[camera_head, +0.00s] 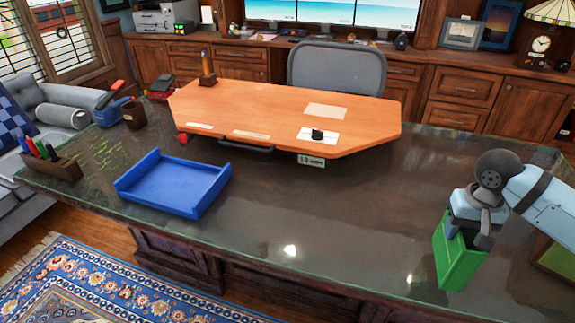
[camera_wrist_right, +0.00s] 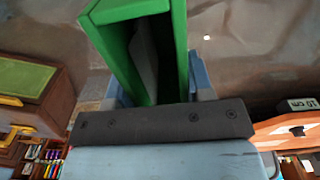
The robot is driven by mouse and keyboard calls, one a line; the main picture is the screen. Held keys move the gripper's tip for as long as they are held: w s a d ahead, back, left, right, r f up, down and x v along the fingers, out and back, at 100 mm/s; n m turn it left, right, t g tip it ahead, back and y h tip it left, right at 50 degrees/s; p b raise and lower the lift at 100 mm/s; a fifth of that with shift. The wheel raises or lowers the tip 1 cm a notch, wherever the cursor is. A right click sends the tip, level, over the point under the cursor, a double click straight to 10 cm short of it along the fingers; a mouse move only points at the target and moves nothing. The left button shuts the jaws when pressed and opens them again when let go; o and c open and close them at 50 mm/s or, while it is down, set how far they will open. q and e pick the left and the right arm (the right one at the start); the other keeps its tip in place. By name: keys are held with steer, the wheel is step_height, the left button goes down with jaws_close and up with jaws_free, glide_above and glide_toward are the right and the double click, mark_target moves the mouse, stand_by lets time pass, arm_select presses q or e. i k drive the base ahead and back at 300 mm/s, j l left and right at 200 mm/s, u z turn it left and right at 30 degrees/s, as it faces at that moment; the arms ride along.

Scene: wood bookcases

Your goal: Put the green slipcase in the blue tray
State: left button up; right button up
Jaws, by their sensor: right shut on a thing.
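The green slipcase (camera_head: 457,262) is upright at the right end of the dark glass-topped desk. My right gripper (camera_head: 474,222) is shut on its upper part from above. In the right wrist view the slipcase (camera_wrist_right: 118,52) shows its hollow inside, with one finger partly hidden within it. I cannot tell whether its bottom touches the desk. The blue tray (camera_head: 172,183) lies empty on the left half of the desk, well to the left of the slipcase. My left gripper is not in view.
An orange raised board (camera_head: 270,105) stands at the desk's back. A pen holder (camera_head: 52,165) is at the left end, with a brown cup (camera_head: 133,114) behind the tray. The glass between tray and slipcase is clear. A green-topped wooden piece (camera_head: 556,262) is at far right.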

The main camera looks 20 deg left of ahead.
mark_target(176, 185)
steer(key=u, duration=1.4)
